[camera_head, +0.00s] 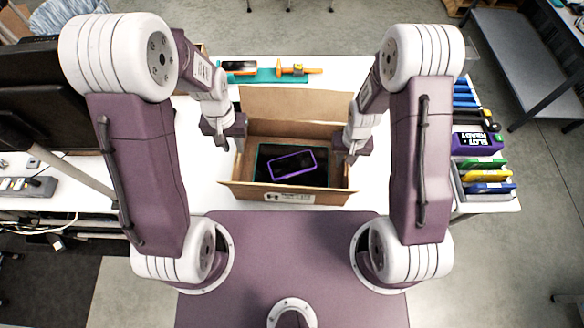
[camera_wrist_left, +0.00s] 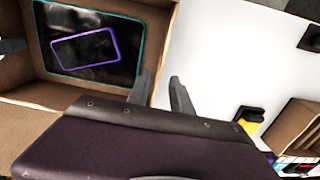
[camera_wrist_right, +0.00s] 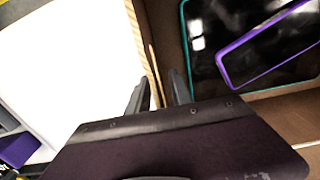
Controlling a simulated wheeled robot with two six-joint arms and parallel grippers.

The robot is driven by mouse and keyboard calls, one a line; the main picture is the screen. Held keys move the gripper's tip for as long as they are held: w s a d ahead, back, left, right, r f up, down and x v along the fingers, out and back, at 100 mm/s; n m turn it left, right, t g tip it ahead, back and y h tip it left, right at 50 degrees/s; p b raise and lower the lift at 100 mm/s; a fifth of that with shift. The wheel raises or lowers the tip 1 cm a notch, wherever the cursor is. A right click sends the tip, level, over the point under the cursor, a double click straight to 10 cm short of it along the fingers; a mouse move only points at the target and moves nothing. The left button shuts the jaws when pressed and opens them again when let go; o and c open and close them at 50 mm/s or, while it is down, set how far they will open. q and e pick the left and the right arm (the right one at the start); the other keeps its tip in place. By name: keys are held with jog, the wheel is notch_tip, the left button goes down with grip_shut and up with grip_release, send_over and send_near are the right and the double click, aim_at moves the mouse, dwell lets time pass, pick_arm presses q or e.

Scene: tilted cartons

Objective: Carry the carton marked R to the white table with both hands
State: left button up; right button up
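The open brown carton (camera_head: 245,188) is in the middle of the head view, at the near side of the white table (camera_head: 340,70). A dark teal-edged tablet and a purple-edged phone (camera_head: 291,164) lie inside it. A small label (camera_head: 290,198) on its near flap is too small to read.
Orange-handled tools on a teal mat (camera_head: 268,76) lie behind the carton. A purple box (camera_head: 476,141) and a holder of coloured items (camera_head: 486,176) stand at the right. A dark monitor (camera_head: 35,85) is at the left. White tabletop shows around the carton.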

pick_arm(q)
notch_tip(320, 180, up, 4)
jog(key=shift+r, duration=0.1)
pick_arm(e)
notch_tip(320, 180, up, 12)
dwell(0.4)
dwell(0.3)
